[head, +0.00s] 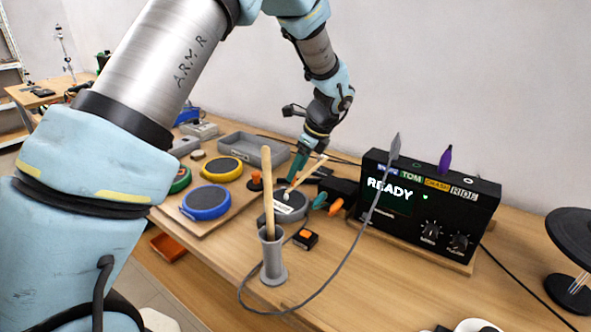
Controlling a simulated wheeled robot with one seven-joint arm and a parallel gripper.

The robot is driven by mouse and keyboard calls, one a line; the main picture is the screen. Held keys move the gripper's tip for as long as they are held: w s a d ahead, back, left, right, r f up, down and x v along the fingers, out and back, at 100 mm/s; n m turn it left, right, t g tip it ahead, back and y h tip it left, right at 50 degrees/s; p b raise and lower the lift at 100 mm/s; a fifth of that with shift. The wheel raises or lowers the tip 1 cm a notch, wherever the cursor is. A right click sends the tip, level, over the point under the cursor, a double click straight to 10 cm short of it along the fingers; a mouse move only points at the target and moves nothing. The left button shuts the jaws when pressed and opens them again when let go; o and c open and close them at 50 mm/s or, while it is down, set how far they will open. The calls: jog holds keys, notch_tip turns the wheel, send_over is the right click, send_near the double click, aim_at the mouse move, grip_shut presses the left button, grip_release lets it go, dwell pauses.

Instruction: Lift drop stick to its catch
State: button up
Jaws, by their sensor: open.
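A short pale wooden stick (309,172) slants up to the right over a dark round pad (294,212) with a white label; its pale lower tip is at the pad. I take it for the drop stick. My gripper (296,174) points down with teal fingers just behind and left of this stick. It is open; whether the fingers touch the stick or straddle it I cannot tell. No catch can be made out at this size. A longer, thicker wooden stick (267,190) stands upright in a grey holder (273,262) in front of the pad.
A black module (400,220) reading READY stands right, with a grey cable looping before it. Blue (206,202) and yellow (222,168) pads lie left, with a grey tray (236,148) behind. A small black box with an orange button (305,238) sits near the holder.

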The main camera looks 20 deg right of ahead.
jog(key=shift+x, duration=0.95)
jog(key=shift+c, duration=0.2)
grip_shut()
dwell(0.6)
